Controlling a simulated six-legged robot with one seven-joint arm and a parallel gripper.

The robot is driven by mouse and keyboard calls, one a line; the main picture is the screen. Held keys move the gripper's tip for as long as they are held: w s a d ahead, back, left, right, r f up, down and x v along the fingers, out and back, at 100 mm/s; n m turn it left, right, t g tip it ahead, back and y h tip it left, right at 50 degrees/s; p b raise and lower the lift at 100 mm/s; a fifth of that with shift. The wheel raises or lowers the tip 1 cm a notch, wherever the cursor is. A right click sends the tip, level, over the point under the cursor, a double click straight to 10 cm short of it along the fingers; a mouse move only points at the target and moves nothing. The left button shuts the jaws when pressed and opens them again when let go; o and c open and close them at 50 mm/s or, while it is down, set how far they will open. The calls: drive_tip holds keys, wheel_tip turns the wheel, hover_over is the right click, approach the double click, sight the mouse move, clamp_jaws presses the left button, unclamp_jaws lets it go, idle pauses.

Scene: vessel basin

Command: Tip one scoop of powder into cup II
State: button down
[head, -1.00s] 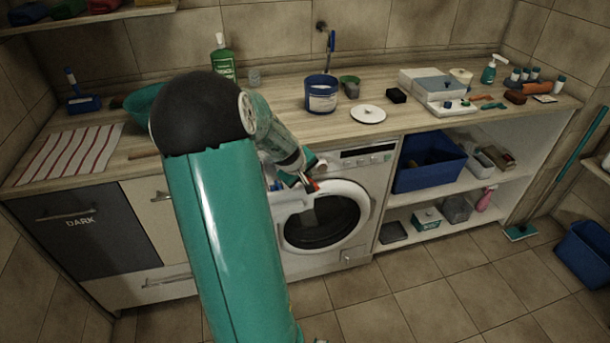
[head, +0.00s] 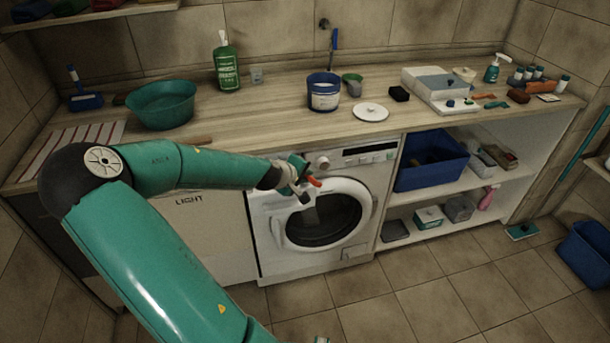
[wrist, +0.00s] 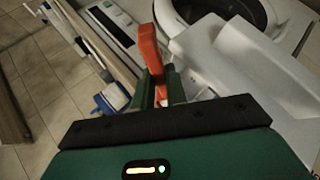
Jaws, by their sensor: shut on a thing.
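My gripper (head: 303,185) is in front of the upper left of the washing machine (head: 335,215). It is shut on an orange-red piece (wrist: 148,55), which sticks out past the fingers in the wrist view; I cannot tell what it belongs to. A blue tub (head: 323,93) with a white label and pale contents stands on the counter. A blue handle (head: 334,42) rises behind or out of it. I cannot make out a cup marked II or a scoop's bowl.
A white lid (head: 371,112) and a black block (head: 399,94) lie right of the tub. A green bottle (head: 226,66) and a teal basin (head: 162,104) stand to the left. A blue bin (head: 431,165) is on the shelf at right. The floor in front is clear.

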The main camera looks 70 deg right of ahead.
drive_tip(key=shift+w+a+f+n+g+h, duration=0.2)
drive_tip(key=shift+n+g+h, duration=0.35)
drive_tip(key=shift+h, duration=0.55)
drive_tip(key=shift+s+a+f+n+g+h, duration=0.1)
drive_tip(key=shift+f+n+g+h, duration=0.35)
drive_tip(key=shift+h, duration=0.65)
drive_tip(key=shift+r+h, duration=0.1)
drive_tip(key=shift+h, duration=0.3)
drive_tip(key=shift+r+y, duration=0.4)
drive_tip(key=shift+y, duration=0.2)
